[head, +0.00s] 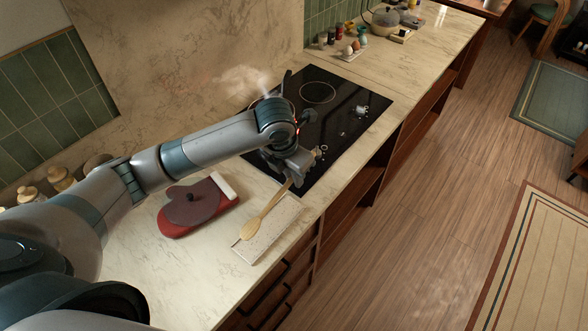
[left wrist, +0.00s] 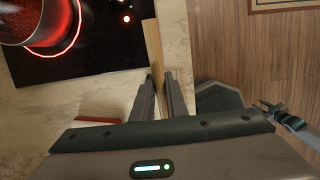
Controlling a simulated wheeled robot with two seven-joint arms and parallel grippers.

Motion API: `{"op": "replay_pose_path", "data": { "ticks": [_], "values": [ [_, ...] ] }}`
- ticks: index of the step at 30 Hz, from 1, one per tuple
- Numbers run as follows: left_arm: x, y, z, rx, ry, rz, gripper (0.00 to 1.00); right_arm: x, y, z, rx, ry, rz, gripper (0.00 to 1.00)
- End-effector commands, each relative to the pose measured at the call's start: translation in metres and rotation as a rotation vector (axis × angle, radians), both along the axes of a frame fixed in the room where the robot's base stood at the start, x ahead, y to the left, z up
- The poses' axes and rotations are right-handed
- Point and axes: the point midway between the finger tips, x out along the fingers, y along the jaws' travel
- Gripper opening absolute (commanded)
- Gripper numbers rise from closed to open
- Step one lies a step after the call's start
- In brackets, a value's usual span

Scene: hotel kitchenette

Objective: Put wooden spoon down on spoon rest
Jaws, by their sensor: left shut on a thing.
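The wooden spoon (head: 265,215) is in the jaws of my left gripper (head: 297,172), which is shut on its handle. In the left wrist view the handle (left wrist: 153,50) rises between the two fingers of the gripper (left wrist: 160,82). The spoon slants down to the left, its bowl over the near left part of the pale rectangular spoon rest (head: 278,226). I cannot tell whether the bowl touches the rest. What seems to be my right gripper (left wrist: 268,107) shows small at the right of the left wrist view; its jaws are unclear.
A black cooktop (head: 348,120) lies beyond the gripper; a pot (left wrist: 28,18) stands on a glowing red burner, with steam above. A red mitt (head: 175,226) with a dark lid (head: 190,208) lies left of the rest. The counter's front edge is close on the right.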

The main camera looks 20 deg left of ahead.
Motion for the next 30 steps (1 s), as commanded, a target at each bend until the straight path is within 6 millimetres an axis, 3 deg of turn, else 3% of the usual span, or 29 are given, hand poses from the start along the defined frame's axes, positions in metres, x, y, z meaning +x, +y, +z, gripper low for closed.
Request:
{"op": "replay_pose_path", "data": {
  "ticks": [13, 29, 30],
  "values": [
    [0.0, 0.0, -0.042, 0.001, 0.001, -0.001, 0.0, 0.0, 0.0, -0.01, 0.001, 0.0, 0.0, 0.31],
    [0.0, 0.0, -0.049, 0.0, 0.0, -0.001, 0.0, -0.001, -0.001, -0.012, 0.0, 0.001, 0.0, 0.31],
    [0.0, 0.0, -0.049, 0.0, 0.0, -0.001, 0.17, -0.001, -0.001, -0.012, -0.001, 0.001, 0.001, 0.31]
  ]
}}
